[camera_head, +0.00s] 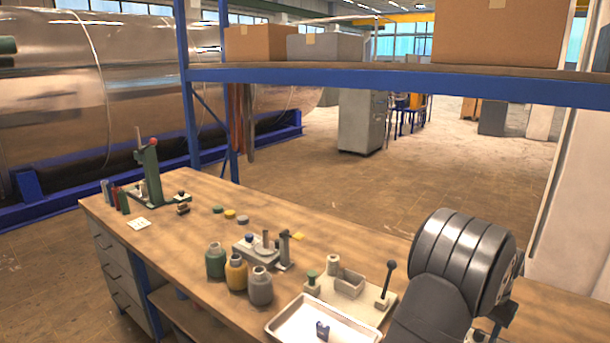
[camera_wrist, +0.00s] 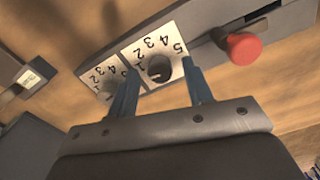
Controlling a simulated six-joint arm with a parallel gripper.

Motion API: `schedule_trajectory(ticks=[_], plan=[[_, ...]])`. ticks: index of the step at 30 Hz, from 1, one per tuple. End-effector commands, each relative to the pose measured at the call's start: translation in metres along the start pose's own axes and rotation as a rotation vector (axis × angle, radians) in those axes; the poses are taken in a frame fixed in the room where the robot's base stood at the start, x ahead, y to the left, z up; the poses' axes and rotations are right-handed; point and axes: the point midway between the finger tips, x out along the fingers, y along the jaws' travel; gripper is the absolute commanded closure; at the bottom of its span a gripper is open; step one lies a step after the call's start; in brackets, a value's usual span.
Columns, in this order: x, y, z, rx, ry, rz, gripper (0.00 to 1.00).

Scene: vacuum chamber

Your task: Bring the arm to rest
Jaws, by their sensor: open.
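My gripper (camera_wrist: 160,66) shows in the wrist view as two blue fingers, apart and empty. A dark round knob (camera_wrist: 158,68) on a white numbered dial plate appears between the fingertips; I cannot tell how far off it is in depth. In the head view my dark grey arm covers the bench's right part, and the finger ends cannot be made out there.
The wooden workbench (camera_head: 165,240) holds a metal tray (camera_head: 287,329), several bottles and fixtures near my arm. A blue-framed shelf (camera_head: 330,77) carrying boxes spans above. The bench's middle left has bare patches.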

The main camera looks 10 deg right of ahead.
Motion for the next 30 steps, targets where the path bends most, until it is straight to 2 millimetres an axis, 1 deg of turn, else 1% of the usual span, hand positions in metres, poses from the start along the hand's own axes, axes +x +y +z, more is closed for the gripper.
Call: schedule_trajectory(ticks=[1,5,14,17,20,23,30], plan=[[0.004,0.000,0.000,0.000,-0.001,0.000,0.54],[0.007,0.000,0.000,0.000,-0.001,0.000,0.54],[0.005,0.000,0.000,0.003,0.000,0.000,0.54],[0.000,0.000,0.000,0.001,0.002,0.000,0.54],[-0.011,0.000,-0.001,0.000,0.003,0.000,0.54],[-0.028,0.000,-0.001,0.000,0.003,0.000,0.54],[-0.076,0.000,-0.001,0.000,0.005,0.000,0.54]])
